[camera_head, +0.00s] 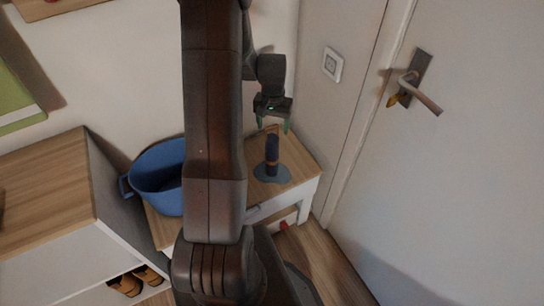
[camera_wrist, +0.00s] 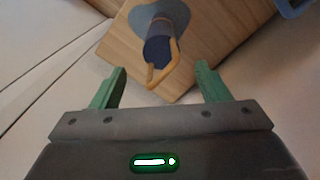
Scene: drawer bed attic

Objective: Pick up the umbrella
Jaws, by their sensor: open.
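A dark blue folded umbrella (camera_head: 272,156) stands upright on a small wooden-topped table (camera_head: 302,158), with a flat grey-blue patch around its foot. It also shows in the wrist view (camera_wrist: 160,42), where a tan looped strap or handle hangs by its near end. My gripper (camera_head: 273,125) is above the umbrella, with its green fingers pointing down. In the wrist view, my gripper (camera_wrist: 158,85) is open and empty, and the umbrella's near end appears between and beyond the fingertips. The two look apart.
A blue bucket (camera_head: 157,177) stands on the table's left. A wood-topped cabinet (camera_head: 45,190) holding brown shoes (camera_head: 126,285) is further left. A white door (camera_head: 460,150) with a metal handle (camera_head: 424,95) and a wall with a socket (camera_head: 332,64) bound the right side.

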